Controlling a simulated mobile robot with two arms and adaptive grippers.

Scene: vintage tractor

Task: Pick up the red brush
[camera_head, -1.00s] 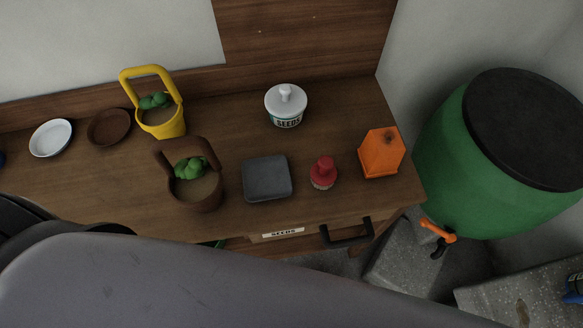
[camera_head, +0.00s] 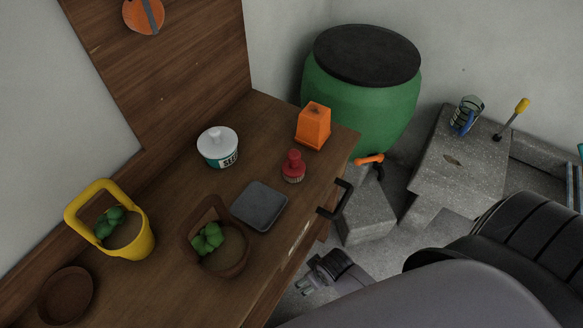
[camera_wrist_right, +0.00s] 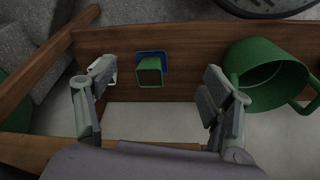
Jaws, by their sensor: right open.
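The red brush (camera_head: 293,167) stands upright on the wooden table (camera_head: 170,212), near its right edge. It has a round red knob handle and pale bristles below. The grey square block (camera_head: 259,205) lies to its left and the orange pot (camera_head: 313,126) stands behind it. My right gripper (camera_head: 308,277) is low, beyond the table's front edge and well apart from the brush. In the right wrist view my right gripper (camera_wrist_right: 157,100) is open with nothing between its fingers. The brush is not in the wrist view. My left gripper is not in view.
A white seeds jar (camera_head: 218,148), a yellow basket (camera_head: 126,230) and a brown basket (camera_head: 220,240) stand on the table. A black handle (camera_head: 342,200) sticks out from the table front. The wrist view shows a green bucket (camera_wrist_right: 268,75) and a green pot (camera_wrist_right: 149,72).

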